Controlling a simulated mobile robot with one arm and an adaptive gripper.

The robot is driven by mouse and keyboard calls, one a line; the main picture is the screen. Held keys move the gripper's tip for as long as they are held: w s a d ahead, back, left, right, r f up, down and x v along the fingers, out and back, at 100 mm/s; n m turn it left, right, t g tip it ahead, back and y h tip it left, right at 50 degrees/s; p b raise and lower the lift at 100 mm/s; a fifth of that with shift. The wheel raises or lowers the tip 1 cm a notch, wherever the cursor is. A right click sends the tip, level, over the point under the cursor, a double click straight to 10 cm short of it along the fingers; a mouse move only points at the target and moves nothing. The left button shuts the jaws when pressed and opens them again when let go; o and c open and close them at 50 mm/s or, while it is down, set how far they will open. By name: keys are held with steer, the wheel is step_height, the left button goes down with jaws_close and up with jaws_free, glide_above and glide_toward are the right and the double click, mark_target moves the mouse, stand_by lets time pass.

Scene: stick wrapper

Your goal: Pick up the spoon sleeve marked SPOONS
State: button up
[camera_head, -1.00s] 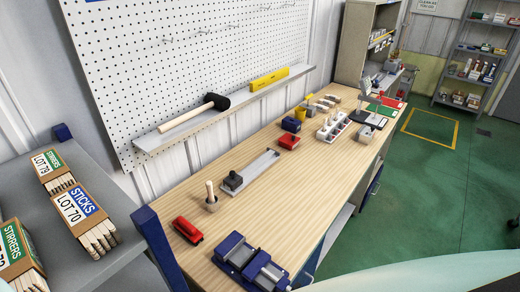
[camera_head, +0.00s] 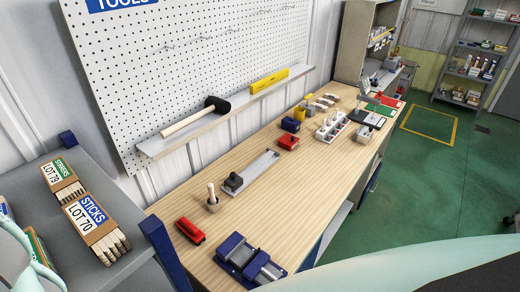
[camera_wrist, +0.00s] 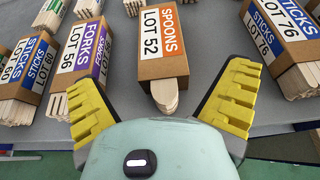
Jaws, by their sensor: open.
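Nothing is between the fingers but the spoon ends just ahead of or above the gap; I cannot tell the height. The SPOONS sleeve is not visible in the head view.
In the wrist view, a FORKS sleeve (camera_wrist: 88,52) lies close left and a STICKS LOT 76 sleeve (camera_wrist: 285,35) lies right.

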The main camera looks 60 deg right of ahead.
steer(key=shift+p+x, duration=0.75)
steer(key=shift+x, duration=0.7)
steer(key=shift+w+r+p, duration=0.2)
steer(key=shift+r+p, duration=0.15)
steer(key=shift+p, duration=0.4)
steer(key=shift+w+a+p, duration=0.2)
steer(key=shift+w+p, duration=0.2)
steer(key=shift+p, duration=0.7)
steer(key=shift+w+d+f+p, duration=0.1)
steer(key=shift+w+f+p, duration=0.1)
steer(key=shift+p, duration=0.3)
steer(key=shift+w+d+f+p, duration=0.35)
steer(key=shift+f+p, duration=0.1)
steer(key=shift+f, duration=0.2)
steer(key=shift+c, duration=0.2)
steer(key=shift+s+a, duration=0.1)
steer(key=c, duration=1.2)
steer(key=shift+c, duration=0.2)
